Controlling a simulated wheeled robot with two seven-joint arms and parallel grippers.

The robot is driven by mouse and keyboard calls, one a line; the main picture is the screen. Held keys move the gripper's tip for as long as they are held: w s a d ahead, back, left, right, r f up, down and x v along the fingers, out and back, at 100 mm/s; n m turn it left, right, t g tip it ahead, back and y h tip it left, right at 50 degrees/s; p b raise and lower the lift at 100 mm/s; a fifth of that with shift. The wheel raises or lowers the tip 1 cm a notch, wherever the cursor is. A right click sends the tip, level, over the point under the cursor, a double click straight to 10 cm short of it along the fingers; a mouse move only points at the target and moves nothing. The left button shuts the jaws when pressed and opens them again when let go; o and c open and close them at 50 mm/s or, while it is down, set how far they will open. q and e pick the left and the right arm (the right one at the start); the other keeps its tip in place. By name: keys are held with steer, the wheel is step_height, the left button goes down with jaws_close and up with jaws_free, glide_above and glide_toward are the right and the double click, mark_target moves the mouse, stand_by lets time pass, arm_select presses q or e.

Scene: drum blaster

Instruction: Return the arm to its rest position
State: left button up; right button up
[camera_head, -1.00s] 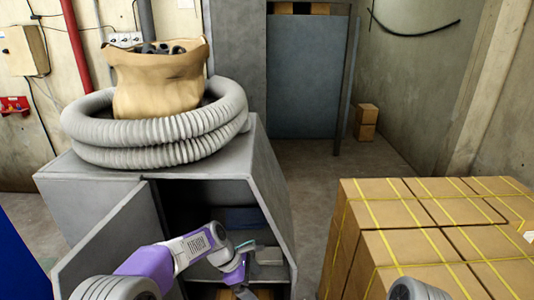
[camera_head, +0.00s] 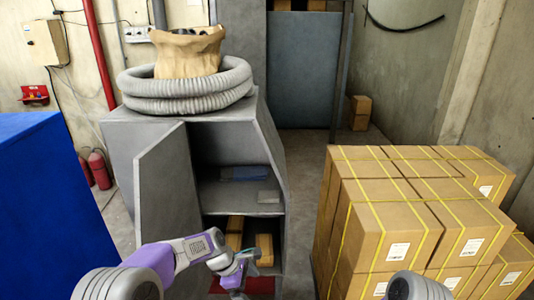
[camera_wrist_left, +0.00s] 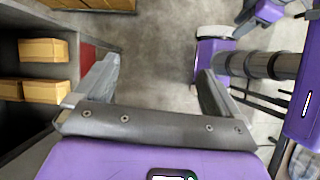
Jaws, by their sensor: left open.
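My left arm (camera_head: 170,256) reaches in from the left in the head view, bent at the front of the open grey cabinet (camera_head: 155,117). Its gripper (camera_head: 240,273) is small and low there, in front of the lower opening. In the left wrist view, the left gripper (camera_wrist_left: 157,75) has its two fingers spread wide with nothing between them, over bare floor. The cabinet's lower compartment with wooden blocks (camera_wrist_left: 44,50) lies to its left, apart from the fingers. My right gripper does not show; only a grey part of my right arm is at the bottom edge.
The cabinet door (camera_head: 165,190) stands open beside my left arm. A stack of strapped cartons (camera_head: 385,215) stands at the right, and a blue box-like block (camera_head: 50,190) at the left. Floor between cabinet and cartons is clear. A hose (camera_head: 187,95) and sack (camera_head: 187,52) top the cabinet.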

arm_select(q)
steer(key=s+a+f+m+y+b, duration=0.1)
steer(key=s+a+f+m+b, duration=0.15)
steer(key=f, duration=0.65)
steer(key=s+a+f+m+b, duration=0.1)
steer(key=s+f+m+b, duration=0.15)
steer(key=f, duration=0.65)
steer(key=s+a+f+m+y+b, duration=0.1)
steer(key=s+a+f+b, duration=0.2)
steer(key=f, duration=0.6)
steer(key=s+d+f+m+b, duration=0.1)
steer(key=s+f+m+b, duration=0.7)
steer(key=s+f, duration=0.5)
steer(key=shift+d+f+h+b, duration=0.3)
steer(key=shift+d+f+b, duration=0.1)
steer(key=shift+f, duration=0.45)
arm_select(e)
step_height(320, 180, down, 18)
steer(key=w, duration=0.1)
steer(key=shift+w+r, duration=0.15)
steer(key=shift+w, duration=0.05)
arm_select(q)
steer(key=shift+s, duration=0.1)
steer(key=shift+c, duration=0.4)
